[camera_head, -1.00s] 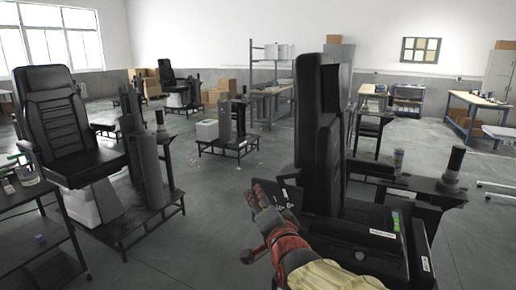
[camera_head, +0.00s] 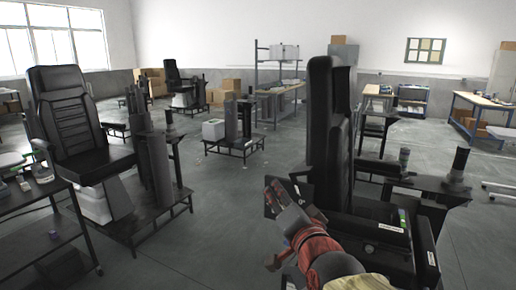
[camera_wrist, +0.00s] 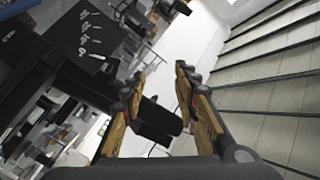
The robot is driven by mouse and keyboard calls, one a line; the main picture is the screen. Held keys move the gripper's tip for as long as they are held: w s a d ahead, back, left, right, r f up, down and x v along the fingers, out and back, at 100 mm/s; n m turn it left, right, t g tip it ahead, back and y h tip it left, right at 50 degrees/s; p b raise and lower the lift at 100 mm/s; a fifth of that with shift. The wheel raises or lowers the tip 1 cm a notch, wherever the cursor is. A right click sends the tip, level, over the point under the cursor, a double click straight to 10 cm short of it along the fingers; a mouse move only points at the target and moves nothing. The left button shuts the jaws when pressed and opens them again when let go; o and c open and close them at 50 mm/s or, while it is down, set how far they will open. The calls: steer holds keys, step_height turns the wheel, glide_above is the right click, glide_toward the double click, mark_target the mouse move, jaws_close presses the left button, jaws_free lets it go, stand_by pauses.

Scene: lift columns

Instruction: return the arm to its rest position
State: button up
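My arm, red and cream, reaches up from the bottom of the head view in front of the near black seat (camera_head: 326,130). My gripper (camera_head: 272,200) is at its far end, left of the seat's lower part. In the wrist view my gripper (camera_wrist: 158,88) shows two orange-brown fingers with dark joints, spread apart. The gap between them is empty. The wrist view is strongly tilted.
A second black seat (camera_head: 70,125) on a platform stands at left, beside a dark cart (camera_head: 80,238). A black post (camera_head: 458,165) stands at right. Workbenches (camera_head: 478,100) line the back right. Grey floor (camera_head: 215,205) is free between the seats.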

steer(key=s+d+f+n+g, duration=0.1)
steer(key=s+f+n+g, duration=0.65)
steer(key=s+f, duration=0.65)
steer(key=s+d+f+g+h+p, duration=0.1)
steer(key=s+d+g+h+p, duration=0.2)
steer(key=s+d, duration=0.9)
steer(key=shift+s+f+h+p, duration=0.15)
steer(key=shift+s+h+p, duration=0.15)
steer(key=shift+s+p, duration=0.5)
